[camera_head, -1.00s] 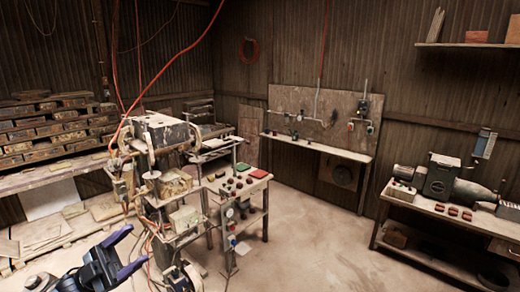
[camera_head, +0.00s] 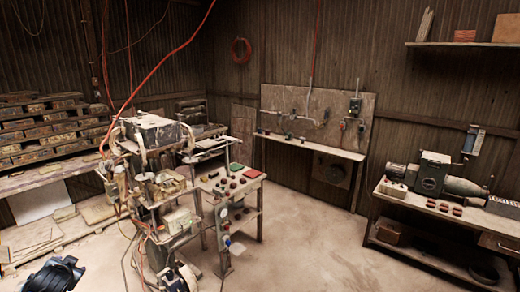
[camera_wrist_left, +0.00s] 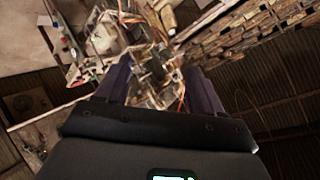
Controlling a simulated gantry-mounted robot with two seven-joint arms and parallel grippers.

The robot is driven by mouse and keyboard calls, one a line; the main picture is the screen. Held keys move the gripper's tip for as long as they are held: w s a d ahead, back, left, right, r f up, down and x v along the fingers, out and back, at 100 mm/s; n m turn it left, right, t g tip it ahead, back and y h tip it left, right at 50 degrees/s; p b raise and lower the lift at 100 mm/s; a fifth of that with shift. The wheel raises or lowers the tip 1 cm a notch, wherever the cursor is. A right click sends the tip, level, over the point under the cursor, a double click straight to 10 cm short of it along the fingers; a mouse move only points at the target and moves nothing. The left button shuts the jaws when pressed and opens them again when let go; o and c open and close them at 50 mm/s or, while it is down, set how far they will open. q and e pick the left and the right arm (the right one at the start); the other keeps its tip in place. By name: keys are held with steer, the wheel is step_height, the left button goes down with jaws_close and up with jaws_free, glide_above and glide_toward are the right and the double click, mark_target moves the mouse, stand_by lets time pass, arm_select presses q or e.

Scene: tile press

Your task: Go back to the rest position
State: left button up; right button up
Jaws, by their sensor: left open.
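My left gripper shows in the left wrist view (camera_wrist_left: 158,72) with its two dark fingers spread apart and nothing between them. In the head view only a dark part of my left arm shows low at the left, and the fingers are out of frame or hidden. The tile press (camera_head: 155,150), a worn metal machine with hoses, stands right of and beyond that arm. It also shows in the left wrist view (camera_wrist_left: 150,45), past the fingers and apart from them. My right gripper is in neither view.
A small table (camera_head: 233,188) with buttons and red and green pieces stands beside the press. A stack of tiles (camera_head: 50,130) fills the left shelves. A bench (camera_head: 440,205) with a motor stands at the right. The middle floor (camera_head: 310,240) is clear.

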arm_select(q)
steer(key=s+a+f+n+g+y, duration=0.1)
steer(key=s+a+f+n+g, duration=0.25)
steer(key=s+g, duration=0.5)
steer(key=s+d+f+m+t+h, duration=0.1)
steer(key=s+d+f, duration=0.35)
steer(key=d, duration=0.35)
steer(key=s+d+f+m+t+h, duration=0.1)
steer(key=s+d+f+m+h, duration=0.15)
steer(key=d+f, duration=0.5)
steer(key=s+d+f+t+h, duration=0.1)
steer(key=s+d+f, duration=0.3)
steer(key=d, duration=0.5)
steer(key=s+d+r+h, duration=0.1)
steer(key=s+d+h, duration=0.3)
steer(key=s+d, duration=1.3)
steer(key=s, duration=0.3)
steer(key=shift+r, duration=0.4)
